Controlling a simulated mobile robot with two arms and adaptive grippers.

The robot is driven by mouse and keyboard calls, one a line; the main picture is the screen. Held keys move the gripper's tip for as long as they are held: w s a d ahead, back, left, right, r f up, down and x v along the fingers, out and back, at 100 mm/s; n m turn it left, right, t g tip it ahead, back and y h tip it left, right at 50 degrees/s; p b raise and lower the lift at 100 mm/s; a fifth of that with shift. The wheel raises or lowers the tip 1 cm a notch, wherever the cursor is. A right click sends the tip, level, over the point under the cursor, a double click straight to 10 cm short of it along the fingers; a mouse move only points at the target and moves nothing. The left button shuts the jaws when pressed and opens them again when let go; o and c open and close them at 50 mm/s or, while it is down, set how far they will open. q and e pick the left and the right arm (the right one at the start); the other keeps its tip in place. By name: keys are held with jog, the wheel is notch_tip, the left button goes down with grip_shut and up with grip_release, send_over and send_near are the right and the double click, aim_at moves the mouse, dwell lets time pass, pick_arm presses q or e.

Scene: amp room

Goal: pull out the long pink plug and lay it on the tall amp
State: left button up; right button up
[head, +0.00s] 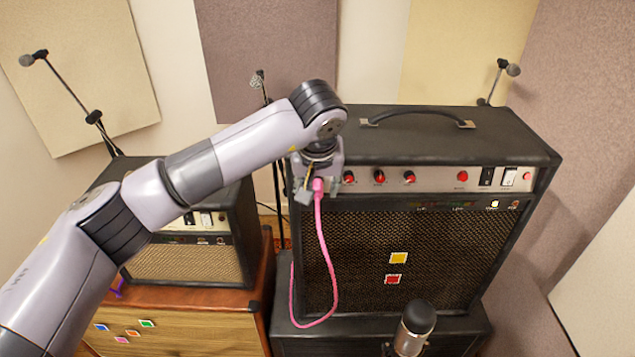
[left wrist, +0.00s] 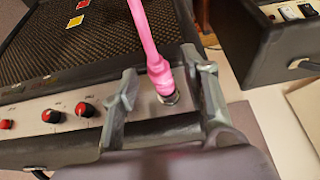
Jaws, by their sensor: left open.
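The long pink plug (left wrist: 160,75) sits in a jack at the end of the tall amp's control panel. It also shows in the head view (head: 318,186), with its pink cable hanging down the amp's front. The tall amp (head: 440,148) is black with a dark grille and a handle on its flat top. My left gripper (head: 319,188) is at the panel's left end. In the left wrist view its open fingers (left wrist: 165,92) stand on either side of the plug, with gaps visible. My right gripper is not in view.
Red knobs (head: 379,177) and switches line the panel. A smaller amp (head: 185,262) stands left on a wooden cabinet (head: 190,325). A microphone (head: 415,322) stands in front of the tall amp. The amp's top is clear except for the handle (head: 418,113).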

pick_arm(q)
jog(key=shift+w+f, duration=0.1)
jog(key=shift+f, duration=0.15)
jog(key=shift+c, duration=0.6)
grip_shut()
dwell(0.7)
